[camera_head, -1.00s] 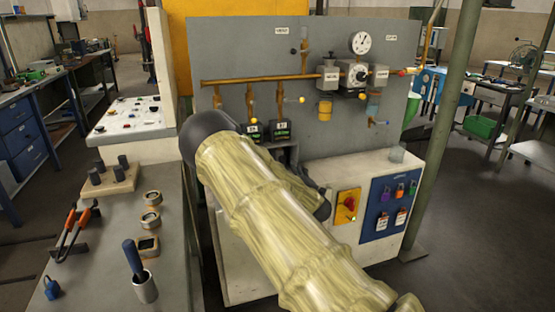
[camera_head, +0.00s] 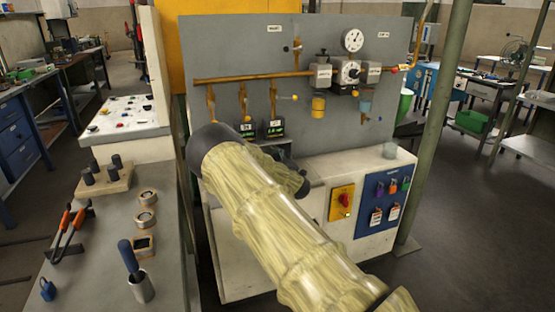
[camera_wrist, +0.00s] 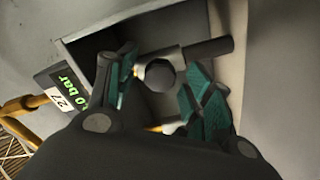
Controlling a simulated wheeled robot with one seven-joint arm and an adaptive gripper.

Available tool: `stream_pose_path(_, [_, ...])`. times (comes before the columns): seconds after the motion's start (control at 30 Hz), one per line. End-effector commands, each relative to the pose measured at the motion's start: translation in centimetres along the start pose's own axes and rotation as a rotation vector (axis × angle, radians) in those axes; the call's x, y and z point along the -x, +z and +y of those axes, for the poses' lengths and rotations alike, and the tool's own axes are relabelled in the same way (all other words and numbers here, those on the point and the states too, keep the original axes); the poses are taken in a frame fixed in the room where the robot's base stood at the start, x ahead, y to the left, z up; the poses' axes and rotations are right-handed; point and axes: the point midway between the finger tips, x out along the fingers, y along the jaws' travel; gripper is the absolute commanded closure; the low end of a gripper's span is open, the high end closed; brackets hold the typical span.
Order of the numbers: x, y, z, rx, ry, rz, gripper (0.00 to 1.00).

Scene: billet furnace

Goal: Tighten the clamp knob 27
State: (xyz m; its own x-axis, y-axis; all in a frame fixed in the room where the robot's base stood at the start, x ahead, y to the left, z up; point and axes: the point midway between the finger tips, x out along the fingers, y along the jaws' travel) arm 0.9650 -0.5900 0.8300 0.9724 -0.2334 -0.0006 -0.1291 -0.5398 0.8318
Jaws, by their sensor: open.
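In the wrist view a dark round knob (camera_wrist: 160,75) sits on a pale metal fitting with a dark bar (camera_wrist: 208,48) reaching right. My gripper (camera_wrist: 160,88) is open, its teal-padded fingers on either side of the knob. I cannot tell whether a pad touches it. A tag reading 27 (camera_wrist: 66,98) is beside a green display reading 0 bar (camera_wrist: 68,82), left of the fingers. In the head view my gloved-looking arm sleeve covers the knob and most of my gripper, in front of the bench's recess below the displays (camera_head: 274,128).
The grey panel (camera_head: 230,50) carries a copper pipe (camera_head: 250,78), a gauge (camera_head: 353,40) and valves. A red switch (camera_head: 347,200) and blue lock board (camera_head: 383,202) are on the bench front. A side table at left holds pliers (camera_head: 70,230) and a cup with a blue-handled tool (camera_head: 141,287).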

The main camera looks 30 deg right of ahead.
Motion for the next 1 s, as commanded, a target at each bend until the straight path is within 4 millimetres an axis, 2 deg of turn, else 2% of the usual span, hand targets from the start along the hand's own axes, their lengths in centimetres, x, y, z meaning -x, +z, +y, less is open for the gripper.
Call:
stream_pose_path(0.27, [-0.05, 0.07, 0.05, 0.000, 0.000, -0.001, 0.51])
stream_pose_path(0.5, [-0.04, 0.07, 0.06, 0.000, 0.001, 0.000, 0.94])
stream_pose_path(0.73, [-0.05, 0.08, 0.10, -0.020, 0.001, -0.001, 0.95])
stream_pose_path(1.0, [-0.04, 0.13, 0.12, -0.134, 0.001, -0.001, 0.95])
